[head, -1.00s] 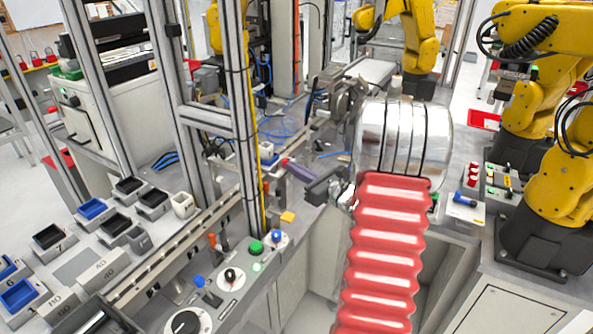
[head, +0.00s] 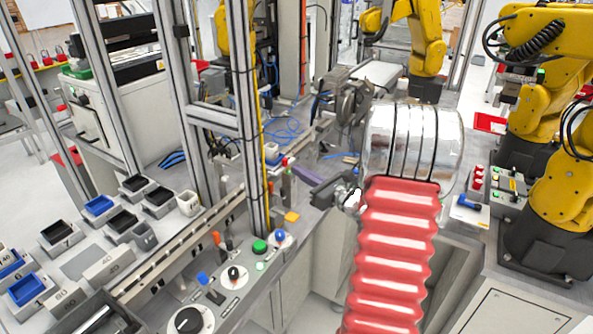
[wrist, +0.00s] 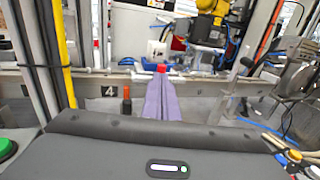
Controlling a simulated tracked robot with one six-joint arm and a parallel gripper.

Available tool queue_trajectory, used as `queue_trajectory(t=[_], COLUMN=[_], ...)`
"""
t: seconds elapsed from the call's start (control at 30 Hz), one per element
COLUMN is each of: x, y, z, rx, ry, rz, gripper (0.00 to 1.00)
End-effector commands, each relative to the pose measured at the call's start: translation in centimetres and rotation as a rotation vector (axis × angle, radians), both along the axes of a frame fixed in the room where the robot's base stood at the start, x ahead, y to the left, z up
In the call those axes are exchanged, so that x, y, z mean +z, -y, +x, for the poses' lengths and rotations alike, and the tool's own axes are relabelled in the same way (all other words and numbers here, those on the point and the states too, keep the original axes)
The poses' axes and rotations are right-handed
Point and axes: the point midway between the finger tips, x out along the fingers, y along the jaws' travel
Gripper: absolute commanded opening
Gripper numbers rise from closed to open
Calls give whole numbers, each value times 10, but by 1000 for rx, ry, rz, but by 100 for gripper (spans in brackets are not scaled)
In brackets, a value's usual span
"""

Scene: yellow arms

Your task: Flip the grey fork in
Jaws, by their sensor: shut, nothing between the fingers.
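My gripper is dark grey with two purple fingers. In the head view its fingers (head: 304,173) point left and up, beyond the red bellows of my arm. In the wrist view the fingers (wrist: 170,98) lie together, shut and empty. A small red knob (wrist: 161,68) shows just past their tips; I cannot tell whether they touch. A thin grey upright lever (wrist: 241,72) stands right of the fingers, apart from them, and may be the grey fork. I cannot pick the fork out surely in the head view.
An orange-topped black lever (wrist: 126,102) stands left of the fingers, by a label "4". A panel with a green button (head: 259,246) and a blue knob (head: 279,236) lies below the gripper. A frame post (head: 252,130) rises to the left. Grey machinery (head: 350,108) stands behind.

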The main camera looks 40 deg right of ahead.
Motion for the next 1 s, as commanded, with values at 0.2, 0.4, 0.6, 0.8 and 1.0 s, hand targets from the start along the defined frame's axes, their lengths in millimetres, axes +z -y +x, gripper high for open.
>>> queue_trajectory(t=[0.2,0.4,0.6,0.8,1.0], x=[-1,-1,-1,-1,-1], y=[5,7,8,7,7], z=[-38,-70,-94,-103,-103], rx=[-5,-3,0,3,4], ry=[-2,-2,-2,-1,-2], rz=[1,2,1,2,2], gripper=[0,0,0,0,0])
